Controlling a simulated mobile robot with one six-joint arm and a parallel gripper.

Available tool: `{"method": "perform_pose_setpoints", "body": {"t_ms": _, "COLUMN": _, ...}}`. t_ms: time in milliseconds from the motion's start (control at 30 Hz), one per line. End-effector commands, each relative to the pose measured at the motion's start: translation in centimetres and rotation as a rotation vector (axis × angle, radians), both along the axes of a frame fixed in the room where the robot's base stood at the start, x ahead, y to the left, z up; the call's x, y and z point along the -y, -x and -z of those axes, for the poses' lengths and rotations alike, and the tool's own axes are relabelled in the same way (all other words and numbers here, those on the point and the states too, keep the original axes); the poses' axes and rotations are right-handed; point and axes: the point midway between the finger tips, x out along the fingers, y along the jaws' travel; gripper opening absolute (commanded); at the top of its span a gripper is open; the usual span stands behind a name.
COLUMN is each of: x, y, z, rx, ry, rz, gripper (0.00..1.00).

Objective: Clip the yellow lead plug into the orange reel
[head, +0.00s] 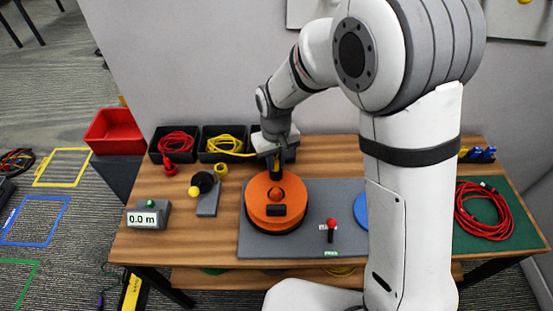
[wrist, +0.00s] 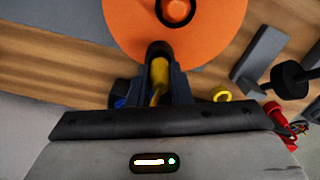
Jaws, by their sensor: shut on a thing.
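The orange reel (head: 258,207) lies on a grey mat (head: 318,195) on the table, with a black block and an orange knob on top. Its edge also shows in the wrist view (wrist: 215,28). My gripper (head: 276,158) is over the reel's far edge. In the wrist view my gripper (wrist: 161,78) is shut on the yellow lead plug (wrist: 159,73). The plug has a dark end that overlaps the reel's rim in the picture; I cannot tell whether they touch. The yellow lead (head: 225,143) runs from a black bin towards my gripper.
Black bins along the wall hold a red lead (head: 177,142) and the yellow lead. A meter reading 0.0 m (head: 148,215) and a grey stand (head: 208,202) are left of the reel. A red-topped lever (head: 331,228) stands on the mat. Red cable (head: 484,212) lies far right.

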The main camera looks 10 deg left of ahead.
Motion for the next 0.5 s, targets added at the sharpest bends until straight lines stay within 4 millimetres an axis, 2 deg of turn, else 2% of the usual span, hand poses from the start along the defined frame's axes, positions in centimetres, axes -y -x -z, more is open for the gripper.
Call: {"method": "perform_pose_setpoints", "body": {"t_ms": 500, "x": 0.04, "y": -0.03, "z": 0.36, "rx": 0.000, "ry": 0.000, "rz": 0.001, "gripper": 0.00}}
